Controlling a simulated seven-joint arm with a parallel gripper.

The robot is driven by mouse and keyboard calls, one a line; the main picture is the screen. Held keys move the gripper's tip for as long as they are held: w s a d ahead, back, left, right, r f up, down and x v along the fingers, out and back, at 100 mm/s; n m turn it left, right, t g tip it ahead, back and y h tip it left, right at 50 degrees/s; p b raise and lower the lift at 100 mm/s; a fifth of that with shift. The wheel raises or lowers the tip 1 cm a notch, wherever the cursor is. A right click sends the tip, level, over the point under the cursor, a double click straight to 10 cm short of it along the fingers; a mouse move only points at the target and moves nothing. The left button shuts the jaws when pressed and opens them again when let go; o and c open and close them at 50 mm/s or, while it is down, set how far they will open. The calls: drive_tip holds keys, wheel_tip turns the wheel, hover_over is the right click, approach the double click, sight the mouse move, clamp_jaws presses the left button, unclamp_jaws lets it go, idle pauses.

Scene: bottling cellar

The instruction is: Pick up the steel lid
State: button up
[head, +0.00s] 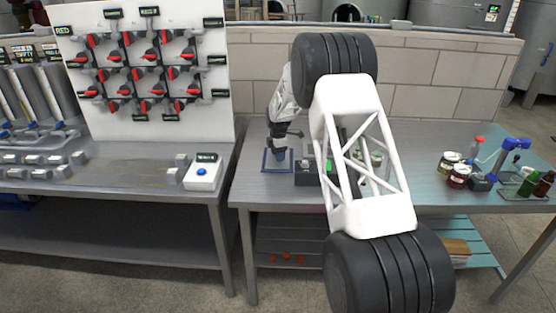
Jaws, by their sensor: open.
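My gripper (280,149) is at the left part of the middle steel table, pointing down over a small blue-edged square (265,166). Its fingers are small and partly hidden in the head view. A small bluish-grey thing shows just under the fingertips, too small to name. I cannot make out the steel lid with certainty; it may be hidden by my gripper or by my white arm link, which crosses the middle of the table.
A dark box (303,178) stands right of the blue-edged square. Pale jars (376,157) show partly behind my arm. At right are labelled jars (458,176), a blue-handled device (508,150) and bottles (543,184). A blue-button box (203,173) stands on the left bench.

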clamp_jaws()
idle(0.3)
drive_tip(key=shift+r, duration=0.1)
wheel_tip(320, 180, up, 10)
idle(0.8)
idle(0.5)
drive_tip(key=s+d+r, duration=0.1)
drive_tip(key=d+r, duration=0.1)
drive_tip(key=d, duration=0.7)
drive_tip(key=s+d+r, duration=0.1)
drive_tip(key=d+r, duration=0.1)
drive_tip(key=d, duration=0.8)
drive_tip(key=shift+s+d, duration=0.3)
drive_tip(key=shift+s, duration=0.1)
drive_tip(key=shift+r, duration=0.1)
